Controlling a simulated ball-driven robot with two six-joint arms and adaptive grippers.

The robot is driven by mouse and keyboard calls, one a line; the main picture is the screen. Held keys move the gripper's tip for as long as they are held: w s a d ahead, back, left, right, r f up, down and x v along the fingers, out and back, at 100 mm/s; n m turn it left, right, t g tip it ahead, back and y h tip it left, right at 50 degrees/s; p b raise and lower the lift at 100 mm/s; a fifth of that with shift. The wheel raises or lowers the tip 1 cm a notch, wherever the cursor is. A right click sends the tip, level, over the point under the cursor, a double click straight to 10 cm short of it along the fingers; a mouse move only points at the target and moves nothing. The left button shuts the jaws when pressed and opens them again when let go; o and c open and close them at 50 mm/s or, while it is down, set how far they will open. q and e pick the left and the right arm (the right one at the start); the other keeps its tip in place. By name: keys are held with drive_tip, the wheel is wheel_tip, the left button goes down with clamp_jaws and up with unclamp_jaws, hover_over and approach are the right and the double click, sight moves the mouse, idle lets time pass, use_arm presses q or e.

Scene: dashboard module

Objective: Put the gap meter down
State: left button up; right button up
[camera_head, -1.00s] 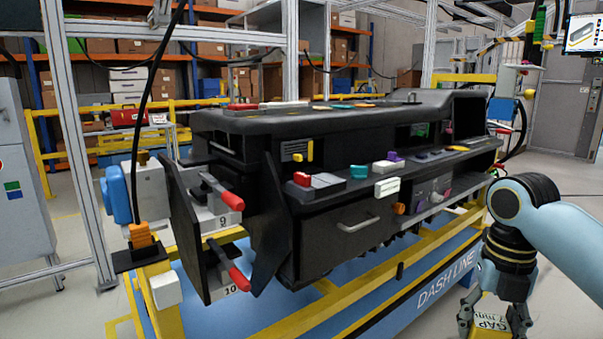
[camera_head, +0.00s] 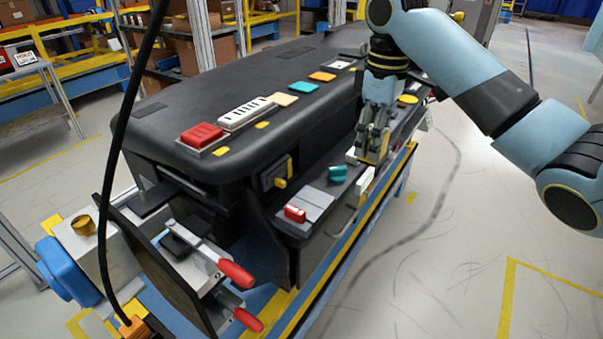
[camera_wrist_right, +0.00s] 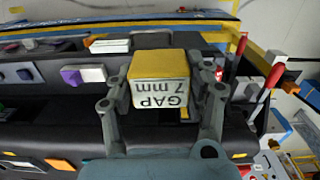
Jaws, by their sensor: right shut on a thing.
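The gap meter is a yellow block with a white face marked "GAP 7 mm". It shows clearly in the right wrist view (camera_wrist_right: 160,66) and partly in the head view (camera_head: 371,156). My right gripper (camera_head: 372,143) is shut on it, with a finger on each side, as the right wrist view (camera_wrist_right: 163,90) also shows. The gripper points down over the front ledge of the black dashboard module (camera_head: 283,141), just right of a teal block (camera_head: 338,173). I cannot tell whether the meter touches the ledge. My left gripper is not in view.
A red block (camera_head: 295,213) sits on a grey plate near the ledge's left end. The dashboard top carries a red block (camera_head: 202,135), a white slotted piece (camera_head: 245,113) and coloured pads. Red-handled clamps (camera_head: 236,273) stick out at lower left. The floor at right is open.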

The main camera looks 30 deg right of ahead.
drive_tip(key=w+a+f, duration=0.2)
drive_tip(key=a, duration=0.1)
drive_tip(key=w+a+f, duration=0.1)
drive_tip(key=a+f, duration=0.1)
drive_tip(key=a, duration=0.1)
drive_tip(key=w+a+f+b, duration=0.1)
drive_tip(key=w+a+f, duration=0.1)
drive_tip(key=a, duration=0.1)
drive_tip(key=shift+w+a+f, duration=0.2)
drive_tip(key=shift+w+a, duration=0.1)
drive_tip(key=shift+a, duration=0.05)
wheel_tip(320, 180, down, 4)
drive_tip(key=shift+r+p, duration=0.1)
drive_tip(key=shift+p, duration=0.4)
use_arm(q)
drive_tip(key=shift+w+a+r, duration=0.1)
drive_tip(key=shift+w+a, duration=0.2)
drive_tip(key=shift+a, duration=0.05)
use_arm(e)
drive_tip(key=shift+f, duration=0.25)
drive_tip(key=o, duration=1.4)
drive_tip(key=shift+f, duration=0.15)
